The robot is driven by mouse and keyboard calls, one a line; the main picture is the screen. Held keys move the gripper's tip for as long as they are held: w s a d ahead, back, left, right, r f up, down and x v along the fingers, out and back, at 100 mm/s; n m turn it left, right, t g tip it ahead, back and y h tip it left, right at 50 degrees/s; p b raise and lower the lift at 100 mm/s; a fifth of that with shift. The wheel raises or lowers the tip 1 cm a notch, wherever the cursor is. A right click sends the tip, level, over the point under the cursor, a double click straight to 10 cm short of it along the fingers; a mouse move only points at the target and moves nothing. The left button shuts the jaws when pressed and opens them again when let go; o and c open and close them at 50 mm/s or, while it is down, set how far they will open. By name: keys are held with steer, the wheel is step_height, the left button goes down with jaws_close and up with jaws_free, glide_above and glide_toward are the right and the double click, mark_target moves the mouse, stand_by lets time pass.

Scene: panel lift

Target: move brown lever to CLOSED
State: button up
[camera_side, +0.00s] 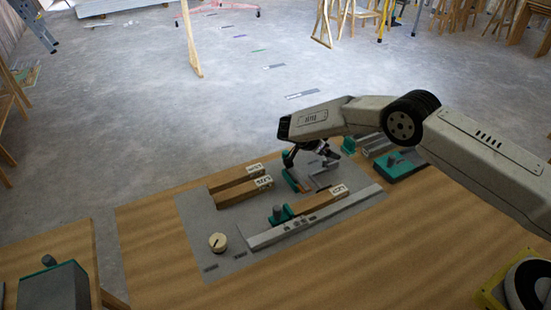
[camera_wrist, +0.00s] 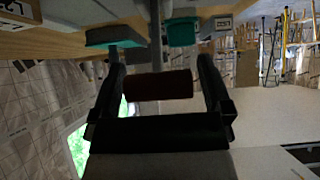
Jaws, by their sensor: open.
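My gripper (camera_side: 312,160) is low over the right half of the grey panel in the side view. In the wrist view its two dark fingers (camera_wrist: 160,84) are apart. A dark brown bar (camera_wrist: 158,85), which looks like the lever's handle, lies across the gap between them. I cannot tell whether either finger touches it. The lever is mostly hidden by my gripper in the side view, and its position against any CLOSED mark cannot be read. A teal piece (camera_wrist: 115,36) and a teal block (camera_wrist: 183,32) show beyond the fingers.
The grey panel (camera_side: 205,240) lies on a wooden table (camera_side: 150,240). It carries wooden bars with white labels (camera_side: 240,187), a round cream knob (camera_side: 217,242) and a long pale rail (camera_side: 310,220). A teal-based fixture (camera_side: 400,167) stands right of my gripper.

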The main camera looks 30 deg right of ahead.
steer(key=v, duration=0.7)
steer(key=shift+a+r, duration=0.2)
steer(key=s+d+r+n+t+y, duration=0.1)
steer(key=s+r+n+y, duration=0.2)
steer(key=s+n, duration=0.3)
steer(key=s+d+r+n+y, duration=0.2)
steer(key=s+n, duration=0.4)
steer(key=s, duration=0.8)
steer(key=s+d+r+n+t+y, duration=0.1)
steer(key=s+r+n+y, duration=0.3)
steer(key=s, duration=0.7)
steer(key=shift+d+n+t+y, duration=0.3)
steer(key=shift+d+n+y, duration=0.3)
steer(key=shift+n, duration=0.4)
steer(key=shift+w+r, duration=0.1)
